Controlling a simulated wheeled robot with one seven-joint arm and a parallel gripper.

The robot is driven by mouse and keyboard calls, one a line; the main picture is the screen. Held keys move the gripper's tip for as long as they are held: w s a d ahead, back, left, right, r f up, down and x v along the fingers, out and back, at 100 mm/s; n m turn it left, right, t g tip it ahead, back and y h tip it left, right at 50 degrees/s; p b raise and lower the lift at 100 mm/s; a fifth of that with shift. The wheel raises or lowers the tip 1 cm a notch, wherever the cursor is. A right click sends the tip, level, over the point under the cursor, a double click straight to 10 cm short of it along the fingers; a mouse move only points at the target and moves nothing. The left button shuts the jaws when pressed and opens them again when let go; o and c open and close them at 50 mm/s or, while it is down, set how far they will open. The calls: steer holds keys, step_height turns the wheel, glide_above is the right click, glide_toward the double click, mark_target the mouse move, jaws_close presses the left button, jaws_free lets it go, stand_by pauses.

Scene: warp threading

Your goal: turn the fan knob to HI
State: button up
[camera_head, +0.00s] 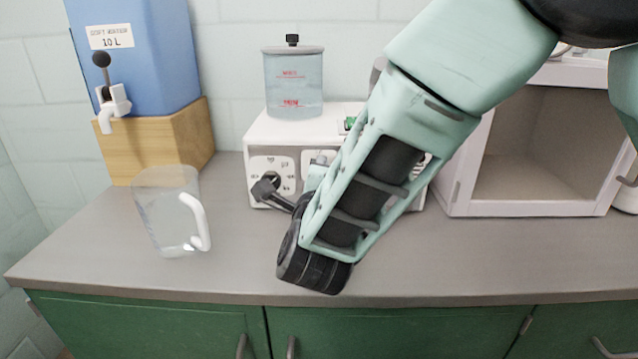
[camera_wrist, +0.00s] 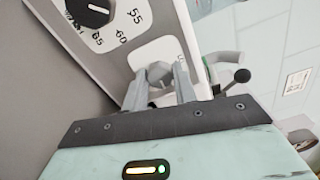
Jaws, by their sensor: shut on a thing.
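The white appliance (camera_head: 283,130) stands at the back of the counter with knobs on its front. In the wrist view, my gripper (camera_wrist: 159,82) is shut on a grey knob (camera_wrist: 158,70), with one finger on each side. Most markings around this knob are hidden by the fingers, so its setting cannot be read. A second, black knob (camera_wrist: 90,11) with numbers such as 55, 60 and 65 shows beside it.
A clear jug (camera_head: 165,215) with a white handle stands left of my gripper. A blue water container (camera_head: 135,60) with a tap sits on a wooden block (camera_head: 180,145) behind it. A lidded clear tank (camera_head: 293,85) sits on the appliance. An open white cabinet (camera_head: 535,207) is at right.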

stand_by(0.3)
steer(key=o, duration=1)
steer(key=shift+c, duration=0.2)
steer(key=s+b, duration=0.1)
steer(key=s, duration=1.6)
steer(key=shift+s+a+b, duration=0.25)
steer(key=shift+b, duration=0.05)
